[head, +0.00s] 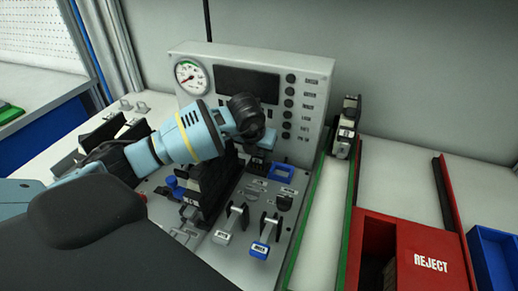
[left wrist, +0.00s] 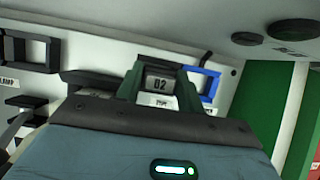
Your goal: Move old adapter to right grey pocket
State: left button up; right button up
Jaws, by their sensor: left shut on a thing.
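My left gripper (head: 258,158) points down at the back of the fixture plate, in front of the gauge panel. In the left wrist view its fingers (left wrist: 160,82) are shut on a dark grey block marked 02, the adapter (left wrist: 159,84). In the head view the adapter is mostly hidden by the gripper. A blue-framed pocket (head: 282,173) lies just right of the gripper; the blue frame also shows in the left wrist view (left wrist: 211,84). A dark grey frame (left wrist: 57,53) stands to the left in that view. I cannot tell whether the adapter touches the plate. My right gripper is out of view.
The panel with a gauge (head: 191,77) stands close behind the gripper. A white-tipped lever (head: 222,237) and a blue-tipped lever (head: 260,250) rise in front. A green-railed track (head: 318,225) runs to the right, then the red reject bin (head: 430,263) and a blue bin (head: 495,262).

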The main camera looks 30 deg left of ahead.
pick_arm(q)
jog(key=shift+f, duration=0.6)
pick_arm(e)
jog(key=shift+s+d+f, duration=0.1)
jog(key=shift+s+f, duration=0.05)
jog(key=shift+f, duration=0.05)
pick_arm(q)
jog(key=o, duration=1)
jog(key=shift+r, duration=0.2)
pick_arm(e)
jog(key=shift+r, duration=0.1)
pick_arm(q)
jog(key=shift+r, duration=0.35)
jog(key=v, duration=1.2)
jog(key=shift+r+p, duration=0.2)
jog(key=shift+p, duration=0.25)
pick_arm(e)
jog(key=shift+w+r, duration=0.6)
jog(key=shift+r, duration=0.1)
